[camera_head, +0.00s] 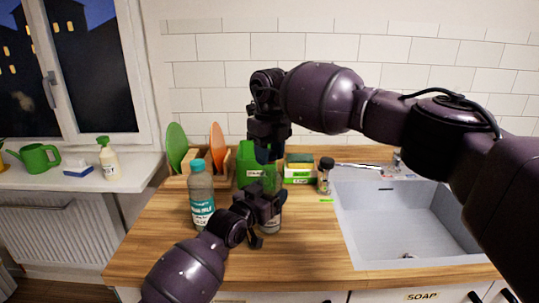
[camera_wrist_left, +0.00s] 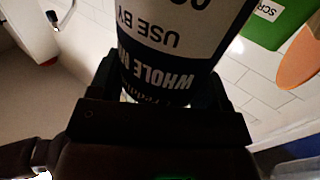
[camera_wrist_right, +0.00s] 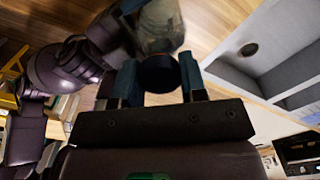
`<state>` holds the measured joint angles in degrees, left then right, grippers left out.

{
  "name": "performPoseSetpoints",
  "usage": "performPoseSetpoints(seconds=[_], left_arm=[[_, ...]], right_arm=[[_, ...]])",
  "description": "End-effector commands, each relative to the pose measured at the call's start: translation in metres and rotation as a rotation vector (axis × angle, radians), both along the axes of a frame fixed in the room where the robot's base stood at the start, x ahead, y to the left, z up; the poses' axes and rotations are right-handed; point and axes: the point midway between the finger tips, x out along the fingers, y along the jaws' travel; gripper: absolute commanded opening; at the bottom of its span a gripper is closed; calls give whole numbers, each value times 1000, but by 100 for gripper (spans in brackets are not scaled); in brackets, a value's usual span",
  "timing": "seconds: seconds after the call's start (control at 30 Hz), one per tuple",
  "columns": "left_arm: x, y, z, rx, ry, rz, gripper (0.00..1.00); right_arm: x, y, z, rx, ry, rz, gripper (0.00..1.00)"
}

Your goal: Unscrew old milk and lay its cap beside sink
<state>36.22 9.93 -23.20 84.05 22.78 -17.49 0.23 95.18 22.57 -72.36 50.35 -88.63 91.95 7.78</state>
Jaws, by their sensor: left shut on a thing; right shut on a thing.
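The milk bottle (camera_head: 271,224) is mostly hidden behind my grippers in the head view. In the left wrist view its label (camera_wrist_left: 165,45) reads "USE BY" and "WHOLE". My left gripper (camera_head: 262,207) is shut around its body. My right gripper (camera_head: 267,155) is above it, fingers down. In the right wrist view a dark round cap (camera_wrist_right: 159,74) sits between its fingers, with the bottle (camera_wrist_right: 160,25) just beyond. I cannot tell whether cap and bottle still touch. The sink (camera_head: 400,225) is at the right of the wooden counter.
A teal-capped bottle (camera_head: 200,195) stands left of my left gripper. A green container (camera_head: 250,165), a sponge stack (camera_head: 299,168) and a dark-topped jar (camera_head: 325,175) stand behind. The counter left of the sink's front is clear.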

Motion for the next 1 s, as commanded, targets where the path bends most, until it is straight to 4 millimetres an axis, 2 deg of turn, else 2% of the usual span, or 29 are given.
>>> performPoseSetpoints(seconds=[0.23, 0.6, 0.87, 0.9, 1.0], left_arm=[[0, 0, -2, 2, 2, 0, 4], [0, 0, -1, 1, 2, 0, 4], [0, 0, -1, 0, 1, -1, 4], [0, 0, -1, 0, 1, -1, 77], [0, 0, 0, -1, 1, -1, 92]], right_arm=[[0, 0, 1, 0, 0, 0, 6], [0, 0, 36, 0, 0, -1, 6], [0, 0, 39, 0, 1, 0, 6], [0, 0, 39, 0, 1, 0, 6], [0, 0, 39, -1, 1, 0, 6]])
